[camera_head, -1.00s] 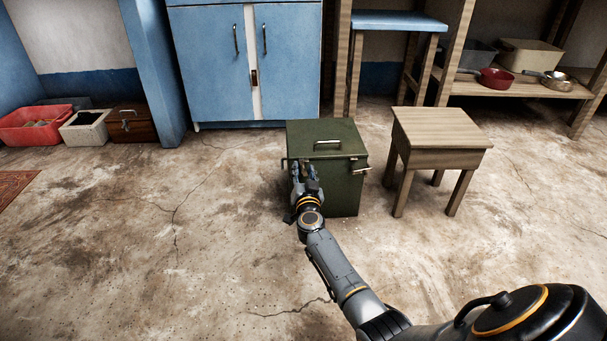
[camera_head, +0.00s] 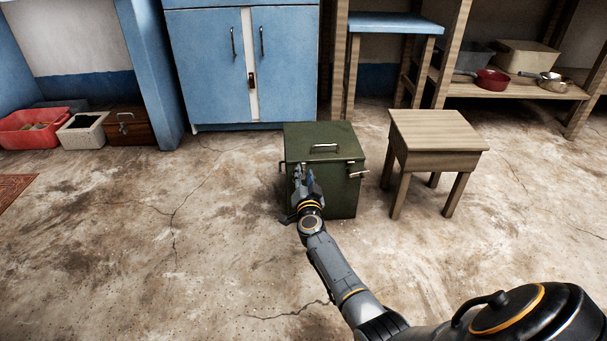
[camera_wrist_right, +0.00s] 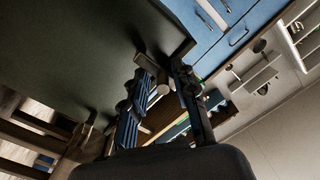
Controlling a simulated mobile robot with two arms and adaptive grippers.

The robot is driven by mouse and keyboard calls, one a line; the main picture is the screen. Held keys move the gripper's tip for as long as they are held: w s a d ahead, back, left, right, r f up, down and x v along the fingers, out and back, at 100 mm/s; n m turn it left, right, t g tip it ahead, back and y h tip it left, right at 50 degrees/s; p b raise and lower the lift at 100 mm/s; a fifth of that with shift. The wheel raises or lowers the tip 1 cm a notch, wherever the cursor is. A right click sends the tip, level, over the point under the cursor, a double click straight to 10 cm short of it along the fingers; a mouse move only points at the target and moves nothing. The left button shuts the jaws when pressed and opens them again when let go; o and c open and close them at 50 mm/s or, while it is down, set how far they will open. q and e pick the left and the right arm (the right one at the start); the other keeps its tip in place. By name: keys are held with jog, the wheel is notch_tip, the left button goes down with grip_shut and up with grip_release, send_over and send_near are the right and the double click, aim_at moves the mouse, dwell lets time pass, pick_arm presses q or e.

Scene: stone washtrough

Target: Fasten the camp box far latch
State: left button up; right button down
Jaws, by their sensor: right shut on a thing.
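The camp box (camera_head: 341,180) is a dark green case with a metal handle (camera_head: 324,147) on its lid, which looks down. My right gripper (camera_head: 303,174) is at the left part of its front. In the right wrist view my right gripper (camera_wrist_right: 160,88) is shut on a small grey metal piece that appears to be the far latch (camera_wrist_right: 153,95), beside the box's dark wall (camera_wrist_right: 75,45). The fingers partly hide it. Another metal latch piece (camera_head: 358,173) sticks out at the box's right. My left gripper is not in view.
A wooden stool (camera_head: 436,130) stands close to the right of the box. A blue cabinet (camera_head: 215,65) is behind it. A red crate (camera_head: 35,120) and other containers stand far left. The floor left of the box is clear.

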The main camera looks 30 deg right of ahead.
aim_at(304, 173)
jog(key=shift+w+a+r, duration=0.1)
jog(key=shift+a+r, duration=0.05)
jog(key=shift+a, duration=0.25)
jog(key=c, duration=1.4)
grip_release()
jog(key=shift+r, duration=0.1)
jog(key=shift+o, duration=0.2)
jog(key=shift+d, duration=0.25)
jog(key=shift+r, duration=0.75)
jog(key=shift+s+d+r, duration=0.1)
jog(key=shift+s+r, duration=0.1)
jog(key=shift+r, duration=0.95)
jog(key=shift+w+r, duration=0.1)
jog(key=shift+r, duration=2.95)
